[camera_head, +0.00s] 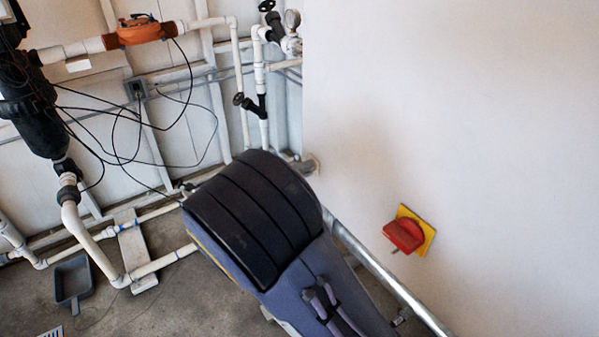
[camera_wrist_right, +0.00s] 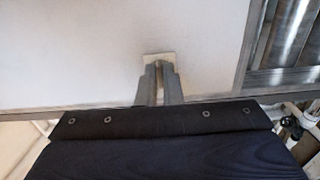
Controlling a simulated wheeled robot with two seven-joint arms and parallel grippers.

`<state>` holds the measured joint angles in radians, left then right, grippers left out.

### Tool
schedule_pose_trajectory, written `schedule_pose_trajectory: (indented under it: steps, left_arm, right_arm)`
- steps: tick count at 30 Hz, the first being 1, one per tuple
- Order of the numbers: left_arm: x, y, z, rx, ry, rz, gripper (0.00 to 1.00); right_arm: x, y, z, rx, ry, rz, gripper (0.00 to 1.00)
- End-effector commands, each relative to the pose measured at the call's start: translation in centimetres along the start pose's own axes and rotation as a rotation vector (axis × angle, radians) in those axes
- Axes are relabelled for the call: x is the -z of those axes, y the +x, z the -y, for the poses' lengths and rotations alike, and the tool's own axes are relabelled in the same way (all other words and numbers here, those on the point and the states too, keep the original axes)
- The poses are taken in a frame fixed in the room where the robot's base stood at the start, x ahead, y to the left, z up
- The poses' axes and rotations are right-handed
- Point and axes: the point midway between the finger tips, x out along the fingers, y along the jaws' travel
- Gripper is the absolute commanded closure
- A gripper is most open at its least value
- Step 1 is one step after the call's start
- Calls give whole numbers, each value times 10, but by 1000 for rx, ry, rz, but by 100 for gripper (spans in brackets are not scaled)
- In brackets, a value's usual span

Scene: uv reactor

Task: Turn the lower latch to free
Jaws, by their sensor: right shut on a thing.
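The lower latch shows as a small pale beige piece on the white panel in the head view (camera_head: 314,161), just past the end of my dark right arm. In the right wrist view the latch (camera_wrist_right: 158,59) stands at the tips of my grey fingers. My right gripper (camera_head: 303,167) is mostly hidden behind its own arm in the head view. In the right wrist view the right gripper (camera_wrist_right: 160,90) is shut on the latch, with its fingers close together on either side. The latch's exact angle is hard to tell. My left gripper is not in view.
A red rotary switch on a yellow plate (camera_head: 408,232) sits on the white panel (camera_head: 450,110). A metal rail (camera_head: 390,280) runs along the panel's foot. White pipes (camera_head: 262,85) with valves and hanging black cables (camera_head: 140,120) fill the back wall. A grey dustpan (camera_head: 73,282) lies on the floor.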

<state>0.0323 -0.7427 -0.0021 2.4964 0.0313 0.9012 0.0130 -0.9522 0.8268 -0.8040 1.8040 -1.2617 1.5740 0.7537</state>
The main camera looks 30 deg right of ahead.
Motion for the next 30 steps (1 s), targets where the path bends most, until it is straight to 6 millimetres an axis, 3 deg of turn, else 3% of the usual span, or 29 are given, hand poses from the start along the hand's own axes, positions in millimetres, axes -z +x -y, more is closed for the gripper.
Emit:
schedule_pose_trajectory:
  steps: [6, 7, 12, 22, 30]
  left_arm:
    - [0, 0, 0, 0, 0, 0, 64]
    - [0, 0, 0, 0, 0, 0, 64]
    - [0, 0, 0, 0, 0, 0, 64]
    - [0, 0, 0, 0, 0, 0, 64]
    - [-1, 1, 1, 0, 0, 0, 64]
  right_arm:
    - [0, 0, 1, 2, 1, 2, 100]
    - [0, 0, 1, 2, 1, 1, 90]
    - [0, 0, 0, 1, 0, 1, 72]
    - [0, -6, 0, 0, 0, -2, 72]
    - [1, -50, 1, 0, 0, -3, 72]
